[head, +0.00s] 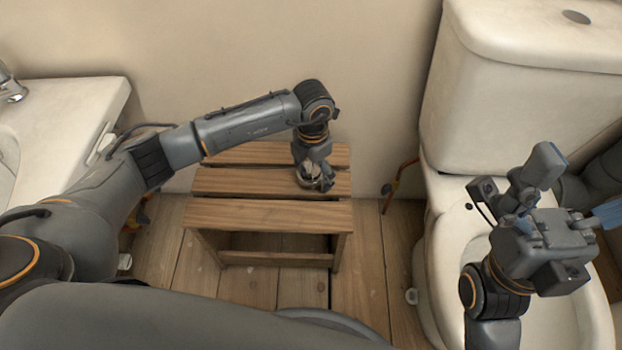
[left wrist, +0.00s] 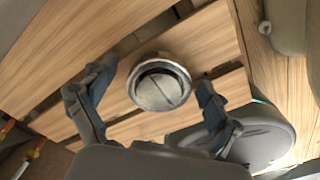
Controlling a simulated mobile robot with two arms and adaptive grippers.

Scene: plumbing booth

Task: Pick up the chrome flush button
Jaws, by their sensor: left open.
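The chrome flush button (left wrist: 160,83) is a round metal disc with a split line across its face. It sits on the slatted wooden stool (head: 268,215). In the head view the button (head: 318,183) is partly hidden by my left gripper (head: 314,176), which points down over it. In the left wrist view the two fingers of my left gripper (left wrist: 144,100) are spread, one on each side of the button, with gaps to it. My right gripper (head: 575,190) is raised over the toilet bowl with its fingers apart and empty.
A white toilet (head: 440,225) with its cistern (head: 500,105) stands at the right. A white washbasin (head: 85,100) is at the left. The wall (head: 300,45) is close behind the stool. Plank floor (head: 375,265) shows between stool and toilet.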

